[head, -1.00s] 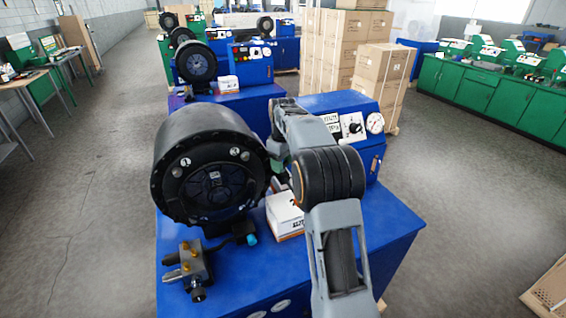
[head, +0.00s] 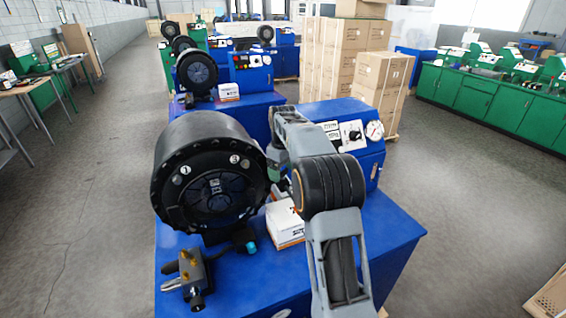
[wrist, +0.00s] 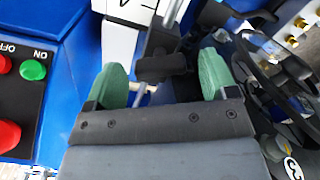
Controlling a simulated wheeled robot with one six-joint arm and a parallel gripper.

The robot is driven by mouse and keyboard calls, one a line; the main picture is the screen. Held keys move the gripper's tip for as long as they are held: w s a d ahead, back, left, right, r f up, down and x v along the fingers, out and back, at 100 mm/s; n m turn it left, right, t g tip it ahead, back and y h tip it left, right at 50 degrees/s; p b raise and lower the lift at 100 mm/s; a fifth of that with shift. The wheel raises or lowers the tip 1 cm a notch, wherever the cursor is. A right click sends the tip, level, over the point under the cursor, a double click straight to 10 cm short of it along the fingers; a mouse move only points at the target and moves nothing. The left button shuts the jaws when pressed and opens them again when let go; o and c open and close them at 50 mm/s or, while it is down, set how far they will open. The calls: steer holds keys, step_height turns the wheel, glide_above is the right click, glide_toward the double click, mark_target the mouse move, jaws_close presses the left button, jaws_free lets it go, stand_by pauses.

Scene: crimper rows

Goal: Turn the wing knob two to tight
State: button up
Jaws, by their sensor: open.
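The black round crimper head (head: 209,175) faces me in the head view, with round white labels 1 and 2 (head: 234,160) on its upper face. Label 2 also shows at the lower right of the wrist view (wrist: 293,168). Wing knob two itself is too small and dark to make out surely. My gripper (wrist: 163,80) is open, its green fingertips spread apart. In the head view it is mostly hidden behind my arm, right of the crimper head. A dark block on a post (wrist: 160,68) shows between the fingertips in the wrist view; I cannot tell whether it lies within reach.
A white box (head: 285,222) sits on the blue bench (head: 280,270), right of the crimper head. A brass-fitted valve block (head: 188,281) stands at the front left. A blue control box (head: 350,130) with a gauge is behind my arm. More crimpers stand farther back.

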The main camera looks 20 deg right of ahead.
mark_target(283, 171)
step_height(283, 171, up, 14)
steer(key=shift+f, duration=0.15)
stand_by(0.4)
